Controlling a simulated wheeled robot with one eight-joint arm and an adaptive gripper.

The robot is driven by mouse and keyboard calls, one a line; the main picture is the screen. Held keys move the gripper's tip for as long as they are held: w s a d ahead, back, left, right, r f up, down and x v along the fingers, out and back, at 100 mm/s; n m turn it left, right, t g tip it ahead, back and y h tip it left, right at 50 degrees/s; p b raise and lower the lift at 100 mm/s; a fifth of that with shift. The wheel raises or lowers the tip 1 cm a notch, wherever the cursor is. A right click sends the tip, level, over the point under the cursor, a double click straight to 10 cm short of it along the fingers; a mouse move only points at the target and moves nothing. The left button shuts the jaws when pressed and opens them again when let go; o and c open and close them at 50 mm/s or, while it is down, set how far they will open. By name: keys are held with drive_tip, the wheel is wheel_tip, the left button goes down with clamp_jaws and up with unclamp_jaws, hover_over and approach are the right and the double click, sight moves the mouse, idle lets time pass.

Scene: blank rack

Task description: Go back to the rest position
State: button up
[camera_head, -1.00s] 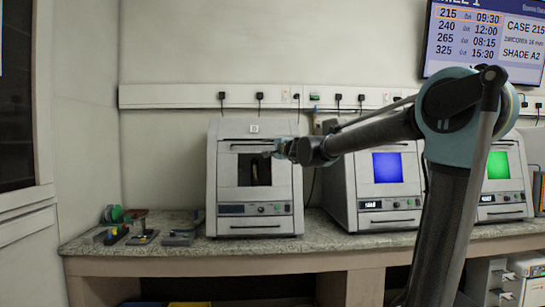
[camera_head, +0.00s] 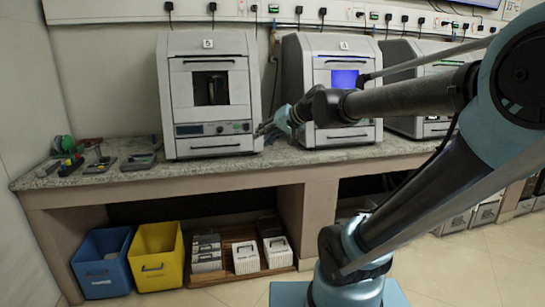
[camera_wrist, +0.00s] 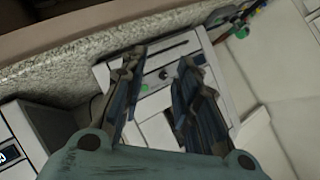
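My gripper (camera_head: 270,130) is at the end of my outstretched arm, in front of the lower right corner of the left machine (camera_head: 211,95) in the head view. In the wrist view its two fingers (camera_wrist: 160,85) stand apart with nothing between them, and a machine's front panel (camera_wrist: 185,50) lies beyond. The left machine is a grey box with a dark window and a front control panel. Whether the fingertips touch it cannot be told.
More machines stand to the right, one with a blue screen (camera_head: 344,79). Small tools (camera_head: 72,166) lie at the counter's left end. A blue bin (camera_head: 102,262), a yellow bin (camera_head: 157,256) and white boxes (camera_head: 246,257) sit below. The floor in front is clear.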

drive_tip(key=s+d+f+g+h, duration=0.5)
drive_tip(key=s+d+f+h, duration=0.3)
drive_tip(key=s+d+f, duration=1.2)
wheel_tip(320, 180, down, 3)
drive_tip(key=shift+d+r+h, duration=0.15)
drive_tip(key=shift+d+h, duration=0.25)
drive_tip(key=shift+d, duration=0.35)
drive_tip(key=shift+w, duration=0.1)
drive_tip(key=shift+w+f, duration=0.2)
drive_tip(key=shift+w, duration=0.25)
drive_tip(key=shift+s, duration=0.15)
